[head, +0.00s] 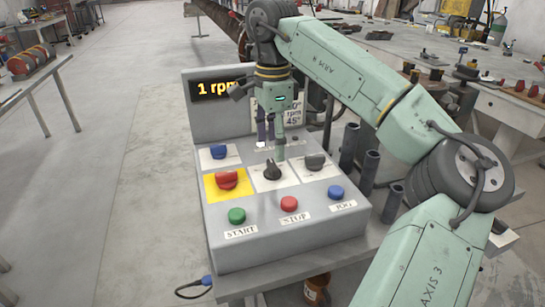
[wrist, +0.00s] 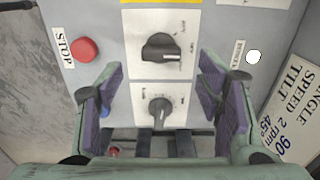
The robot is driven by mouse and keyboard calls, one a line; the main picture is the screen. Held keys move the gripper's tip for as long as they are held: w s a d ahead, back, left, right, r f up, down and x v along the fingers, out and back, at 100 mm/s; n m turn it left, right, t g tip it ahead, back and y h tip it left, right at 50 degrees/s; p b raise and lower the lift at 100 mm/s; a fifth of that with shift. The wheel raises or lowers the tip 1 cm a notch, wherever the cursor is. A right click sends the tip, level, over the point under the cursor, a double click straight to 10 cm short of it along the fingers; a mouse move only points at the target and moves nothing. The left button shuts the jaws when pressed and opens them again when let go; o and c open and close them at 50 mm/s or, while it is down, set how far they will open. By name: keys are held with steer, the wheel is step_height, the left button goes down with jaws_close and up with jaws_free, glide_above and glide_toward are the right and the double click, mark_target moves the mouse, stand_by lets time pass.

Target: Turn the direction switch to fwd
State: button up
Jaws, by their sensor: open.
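A control panel (head: 207,237) carries several rotary knobs and buttons. A black knob (head: 271,170) sits on a white plate in the middle; it also shows in the wrist view (wrist: 162,47). A grey knob (head: 315,160) is to its right and shows lower in the wrist view (wrist: 160,112). The plate markings are too small to read, so I cannot tell which knob is the direction switch. My gripper (head: 271,151) points down above the panel, behind the black knob. In the wrist view its open, empty fingers (wrist: 160,84) frame the space around these knobs, apart from both.
A red knob (head: 227,179) on yellow and a blue knob (head: 219,152) are on the left. Green START (head: 237,215), red STOP (head: 289,204) and blue JOG (head: 336,192) buttons line the front. A display (head: 217,88) reads 1 rpm. Dark tubes (head: 368,172) stand at right.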

mark_target(273, 163)
steer(key=shift+f, duration=2.4)
steer(key=c, duration=1.2)
steer(key=shift+o, duration=0.2)
steer(key=m, duration=0.4)
steer(key=shift+m+b, duration=0.3)
steer(key=shift+m, duration=2.1)
